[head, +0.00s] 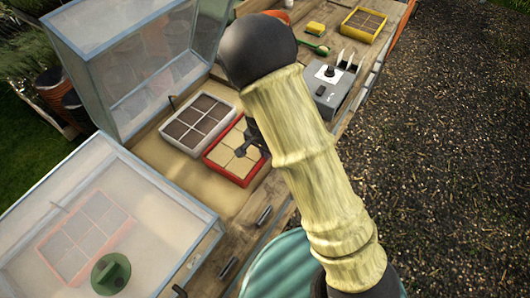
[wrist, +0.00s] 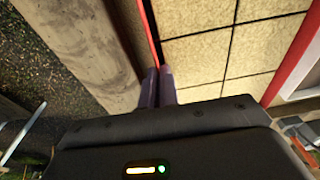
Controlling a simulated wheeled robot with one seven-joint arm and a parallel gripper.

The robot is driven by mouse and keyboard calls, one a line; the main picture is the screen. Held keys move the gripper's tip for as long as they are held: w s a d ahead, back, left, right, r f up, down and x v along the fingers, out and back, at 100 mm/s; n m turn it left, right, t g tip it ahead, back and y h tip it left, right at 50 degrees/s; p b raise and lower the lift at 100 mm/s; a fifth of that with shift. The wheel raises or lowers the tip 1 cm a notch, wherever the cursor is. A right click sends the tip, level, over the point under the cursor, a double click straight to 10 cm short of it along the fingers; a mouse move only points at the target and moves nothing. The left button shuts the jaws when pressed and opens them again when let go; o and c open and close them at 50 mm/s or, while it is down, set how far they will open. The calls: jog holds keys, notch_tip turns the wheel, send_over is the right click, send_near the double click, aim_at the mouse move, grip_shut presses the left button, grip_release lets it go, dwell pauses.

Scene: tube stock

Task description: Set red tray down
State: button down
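The red tray (head: 222,171) holds pale, sand-coloured blocks of fill and lies level in the middle bay of a wooden bench. My gripper (head: 257,143) is at its right side, partly hidden behind my arm in the head view. In the wrist view, the two dark fingers (wrist: 157,78) are close together on the thin red rim of the tray (wrist: 290,62). They pinch one side wall. I cannot tell whether the tray's underside touches the sandy bed.
A white tray (head: 177,144) of dark cells stands close to the red tray's left. A glazed lid (head: 150,55) stands open behind; another lid (head: 150,200) covers the near left bay. A grey device (head: 328,92) and a yellow tray (head: 347,27) are farther up the bench.

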jog(key=shift+f, duration=0.4)
jog(key=shift+w+f, duration=0.1)
jog(key=c, duration=1.7)
grip_release()
jog(key=r, duration=0.4)
jog(key=s+r, duration=0.1)
jog(key=r, duration=0.7)
jog(key=shift+s+a, duration=0.25)
